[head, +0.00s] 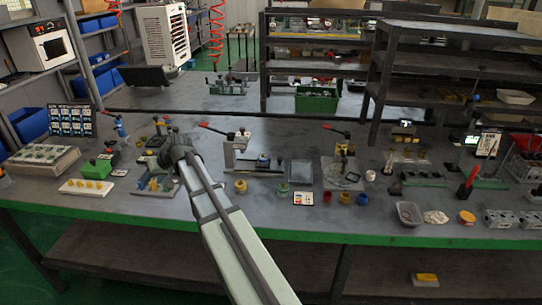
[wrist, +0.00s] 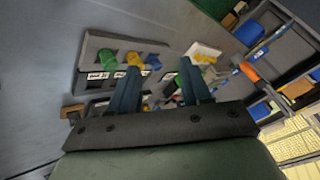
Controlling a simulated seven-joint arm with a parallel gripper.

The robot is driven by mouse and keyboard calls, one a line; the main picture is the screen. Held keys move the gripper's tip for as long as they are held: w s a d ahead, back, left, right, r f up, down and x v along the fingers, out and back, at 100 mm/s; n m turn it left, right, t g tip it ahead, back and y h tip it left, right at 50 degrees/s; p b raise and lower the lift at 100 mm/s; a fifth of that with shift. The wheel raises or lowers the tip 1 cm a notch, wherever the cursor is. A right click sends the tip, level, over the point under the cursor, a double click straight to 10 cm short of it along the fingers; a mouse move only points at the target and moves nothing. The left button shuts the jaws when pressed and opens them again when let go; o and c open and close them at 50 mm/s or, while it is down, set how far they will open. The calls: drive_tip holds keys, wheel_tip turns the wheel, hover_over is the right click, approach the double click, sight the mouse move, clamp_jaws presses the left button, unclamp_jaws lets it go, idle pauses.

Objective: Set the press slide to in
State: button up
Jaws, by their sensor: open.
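My gripper (head: 172,150) is over the left part of the bench in the head view, above a block with yellow and blue parts (head: 157,185). My arm and gripper hide part of that block. In the wrist view my gripper (wrist: 160,80) shows two dark blue fingers spread apart, with nothing seen held. Beyond them is a grey block (wrist: 97,52) with green, yellow and blue parts and small white labels. The fingers cover some of its lower portion. I cannot tell which part is the press slide, or its position.
Fixtures with red handles stand nearby, one at centre (head: 242,140) and one farther right (head: 342,150). A white strip with yellow knobs (head: 86,188) and a green box (head: 100,167) lie at left. Bare bench (head: 300,225) shows along the front edge.

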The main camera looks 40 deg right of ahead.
drive_tip(key=s+d+r+m+h, duration=0.1)
drive_tip(key=s+d+r+m, duration=0.35)
drive_tip(key=d, duration=0.65)
drive_tip(key=s+d+r+m+g+h, duration=0.1)
drive_tip(key=s+d+r+m, duration=0.1)
drive_tip(key=s+d+r, duration=0.55)
drive_tip(key=s+d+r+m+h, duration=0.1)
drive_tip(key=s+d+r+m, duration=0.2)
drive_tip(key=d+r, duration=0.75)
drive_tip(key=m+g+h, duration=0.2)
drive_tip(key=m+g, duration=0.2)
drive_tip(key=g, duration=0.2)
hover_over(280, 158)
wheel_tip(280, 158, down, 14)
drive_tip(key=shift+n, duration=0.25)
wheel_tip(280, 158, down, 13)
drive_tip(key=shift+f, duration=0.1)
drive_tip(key=shift+c, duration=0.4)
clamp_jaws()
